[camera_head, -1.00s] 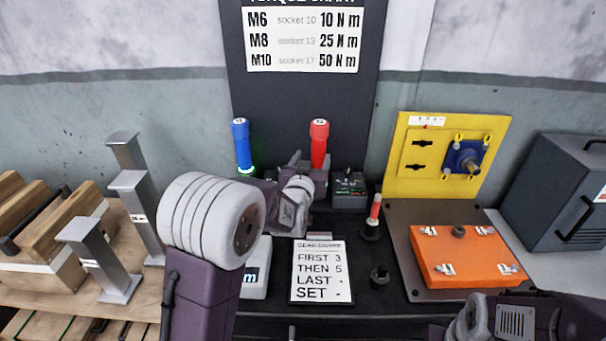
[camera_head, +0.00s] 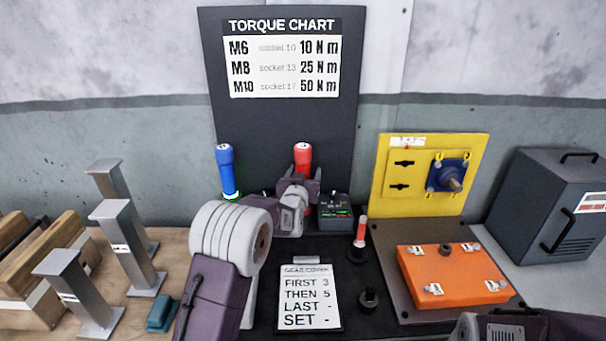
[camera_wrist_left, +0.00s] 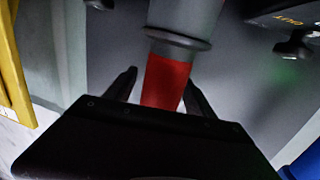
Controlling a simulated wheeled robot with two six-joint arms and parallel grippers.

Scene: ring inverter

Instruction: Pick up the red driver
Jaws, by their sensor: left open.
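The red driver (camera_head: 302,154) stands upright at the back of the black bench area, in front of the torque chart board. In the left wrist view its red body (camera_wrist_left: 165,80) and a grey collar show between the fingers. My left gripper (camera_head: 300,180) is at the driver, with its open fingers on either side of the red part. I cannot tell whether either finger touches it. The driver's lower part is hidden behind my gripper in the head view. My right gripper is out of view; only part of my right arm shows at the lower right.
A blue driver (camera_head: 228,170) stands to the left with a green glow at its base. A small dark box (camera_head: 336,215) stands right of my gripper.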

